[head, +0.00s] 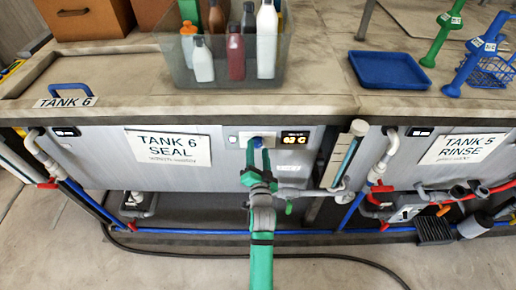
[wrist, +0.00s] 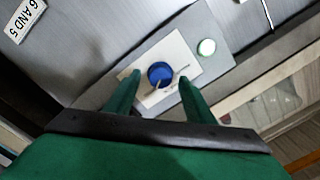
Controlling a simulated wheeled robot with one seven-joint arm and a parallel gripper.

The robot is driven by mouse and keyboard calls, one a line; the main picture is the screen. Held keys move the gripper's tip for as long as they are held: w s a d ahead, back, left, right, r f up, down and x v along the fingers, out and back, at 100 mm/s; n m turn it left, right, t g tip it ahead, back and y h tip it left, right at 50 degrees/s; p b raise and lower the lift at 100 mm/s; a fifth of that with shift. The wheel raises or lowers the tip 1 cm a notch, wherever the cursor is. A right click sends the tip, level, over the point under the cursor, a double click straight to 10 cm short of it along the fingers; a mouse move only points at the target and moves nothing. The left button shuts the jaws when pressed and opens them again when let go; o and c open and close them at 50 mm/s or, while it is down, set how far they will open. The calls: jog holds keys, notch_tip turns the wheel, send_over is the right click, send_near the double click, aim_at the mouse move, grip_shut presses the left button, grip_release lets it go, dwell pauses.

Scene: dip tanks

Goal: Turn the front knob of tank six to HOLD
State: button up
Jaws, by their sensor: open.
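Tank six (head: 225,172) has a grey front panel with a sign reading "TANK 6 SEAL" (head: 168,147). Its front knob is blue and sits on a white plate (head: 243,138) beside a display reading 63 C (head: 295,137). In the wrist view the blue knob (wrist: 161,74) shows between my fingers, with a pale pointer toward its lower side. The lettering on the plate is too small to read. My gripper (head: 258,150) is open, with one green finger on each side of the knob; the wrist view also shows my gripper (wrist: 160,85). I cannot tell whether the fingers touch the knob.
A round pale green light (wrist: 206,47) is near the knob plate. A sight tube (head: 345,155) and pipes stand right of the display. Tank five's sign (head: 464,149) is farther right. A bin of bottles (head: 225,95) stands on the top. A black hose crosses the floor.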

jog(key=shift+w, duration=0.75)
jog(key=c, duration=1.1)
jog(key=shift+o, duration=0.2)
